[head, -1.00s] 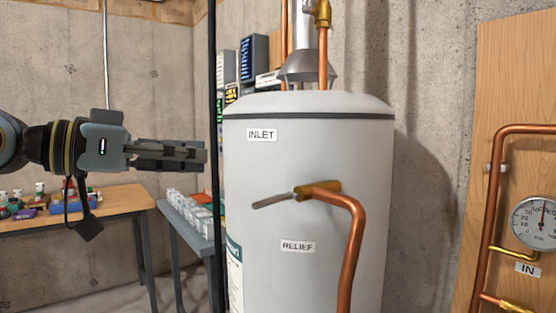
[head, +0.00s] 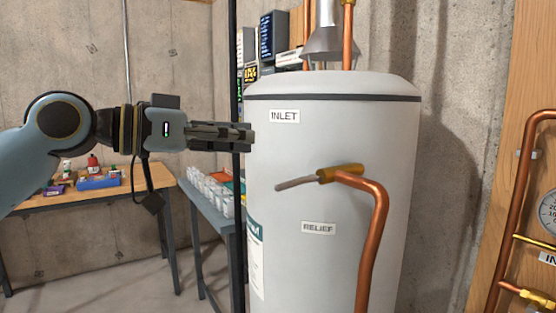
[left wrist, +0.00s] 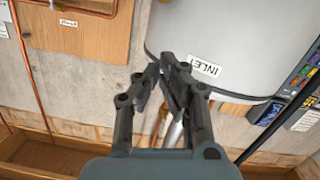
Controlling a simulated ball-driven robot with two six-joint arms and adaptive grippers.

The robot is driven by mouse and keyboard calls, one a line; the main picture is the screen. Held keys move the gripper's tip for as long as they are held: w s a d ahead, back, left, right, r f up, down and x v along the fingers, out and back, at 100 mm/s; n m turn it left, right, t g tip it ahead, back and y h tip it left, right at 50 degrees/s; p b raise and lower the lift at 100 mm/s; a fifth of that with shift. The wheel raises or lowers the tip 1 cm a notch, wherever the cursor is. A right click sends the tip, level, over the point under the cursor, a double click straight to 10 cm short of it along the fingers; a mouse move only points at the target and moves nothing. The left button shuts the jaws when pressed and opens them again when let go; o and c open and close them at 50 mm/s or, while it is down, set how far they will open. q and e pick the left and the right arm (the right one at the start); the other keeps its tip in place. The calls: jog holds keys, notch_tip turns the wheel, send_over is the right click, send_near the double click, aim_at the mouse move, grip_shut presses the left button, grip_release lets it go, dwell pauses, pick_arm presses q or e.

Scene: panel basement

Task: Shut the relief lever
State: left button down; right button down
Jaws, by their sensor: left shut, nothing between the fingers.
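The relief lever (head: 297,183) is a thin grey handle that sticks out to the left from a brass valve (head: 341,172) on the front of the white tank (head: 400,130). It tilts slightly down at its free end. The RELIEF label (head: 318,228) is below it. My left gripper (head: 250,137) is shut and empty, up and to the left of the lever and apart from it, near the tank's left edge. In the left wrist view the closed fingers (left wrist: 167,82) show near the INLET label (left wrist: 203,66); the lever is not clearly visible there. My right gripper is not in view.
A copper pipe (head: 376,240) bends down from the valve. A wooden bench (head: 110,190) with small items and a grey table (head: 205,208) stand at left. A dark vertical pole (head: 233,60) is beside the tank. A wooden panel with copper pipes (head: 508,210) is at right.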

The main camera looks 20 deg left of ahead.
aim_at(297, 183)
pick_arm(q)
jog(key=w+d+f+p, duration=0.1)
jog(key=w+d, duration=0.1)
jog(key=w+d+f+p, duration=0.1)
jog(key=w+d+f, duration=0.1)
jog(key=shift+w+d+f, duration=0.2)
jog(key=shift+d, duration=0.15)
jog(key=shift+s+f+p, duration=0.15)
jog(key=shift+f+p, duration=0.2)
jog(key=shift+f, duration=0.2)
jog(key=shift+d+f, duration=0.1)
